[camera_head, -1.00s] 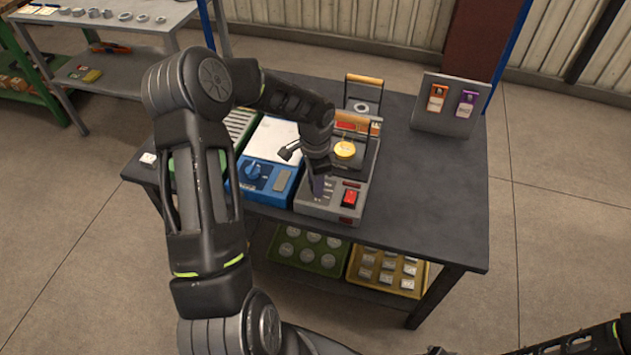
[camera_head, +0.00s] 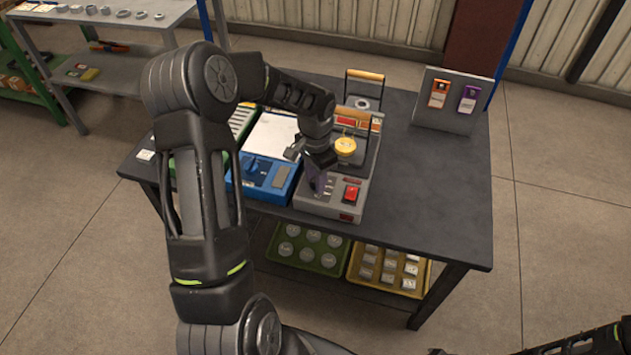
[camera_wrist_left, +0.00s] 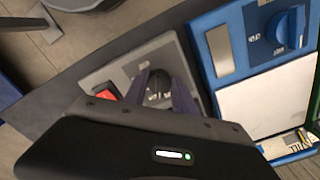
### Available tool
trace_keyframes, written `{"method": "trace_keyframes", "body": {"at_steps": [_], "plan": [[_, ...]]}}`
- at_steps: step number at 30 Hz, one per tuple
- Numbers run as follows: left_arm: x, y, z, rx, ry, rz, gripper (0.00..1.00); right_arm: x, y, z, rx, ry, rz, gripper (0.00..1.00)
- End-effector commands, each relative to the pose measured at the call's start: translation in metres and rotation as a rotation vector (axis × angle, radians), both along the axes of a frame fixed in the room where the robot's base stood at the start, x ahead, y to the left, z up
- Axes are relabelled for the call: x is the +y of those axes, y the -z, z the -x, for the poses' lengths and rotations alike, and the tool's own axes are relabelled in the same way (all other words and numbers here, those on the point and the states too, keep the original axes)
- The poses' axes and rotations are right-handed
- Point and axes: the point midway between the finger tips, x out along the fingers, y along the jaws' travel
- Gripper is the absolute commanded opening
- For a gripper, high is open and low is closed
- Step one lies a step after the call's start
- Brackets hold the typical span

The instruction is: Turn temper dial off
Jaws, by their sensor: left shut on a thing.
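A grey control unit (camera_head: 335,208) with a red switch (camera_head: 351,193) stands at the table's front edge. In the left wrist view, a dark round dial (camera_wrist_left: 160,84) sits on the grey panel (camera_wrist_left: 118,72), with small lettering I cannot fully read. My left gripper (camera_head: 318,188) reaches down over the unit's front left part. In the left wrist view its two fingers (camera_wrist_left: 161,90) are on either side of the dark dial and shut on it. In the head view the gripper hides the dial. My right gripper is out of view.
A blue unit (camera_head: 282,199) with a blue knob (camera_head: 254,168) stands just left of the grey unit. A sign panel (camera_head: 452,100) stands at the back right. The tabletop (camera_head: 430,190) is clear on the right.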

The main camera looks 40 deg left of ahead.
Motion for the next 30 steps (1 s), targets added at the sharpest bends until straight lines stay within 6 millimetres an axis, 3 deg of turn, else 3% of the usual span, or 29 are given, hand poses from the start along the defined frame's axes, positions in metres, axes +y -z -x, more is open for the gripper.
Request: {"method": "trace_keyframes", "body": {"at_steps": [6,15,30], "plan": [[-0.001,0.002,-0.001,-0.004,-0.173,-0.002,0.0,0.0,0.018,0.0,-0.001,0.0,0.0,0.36],[-0.001,0.001,0.0,-0.002,-0.363,0.0,0.0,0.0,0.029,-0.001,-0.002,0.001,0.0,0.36],[-0.001,-0.001,0.0,-0.001,-0.431,-0.001,0.0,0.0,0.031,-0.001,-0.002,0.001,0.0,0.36]]}}
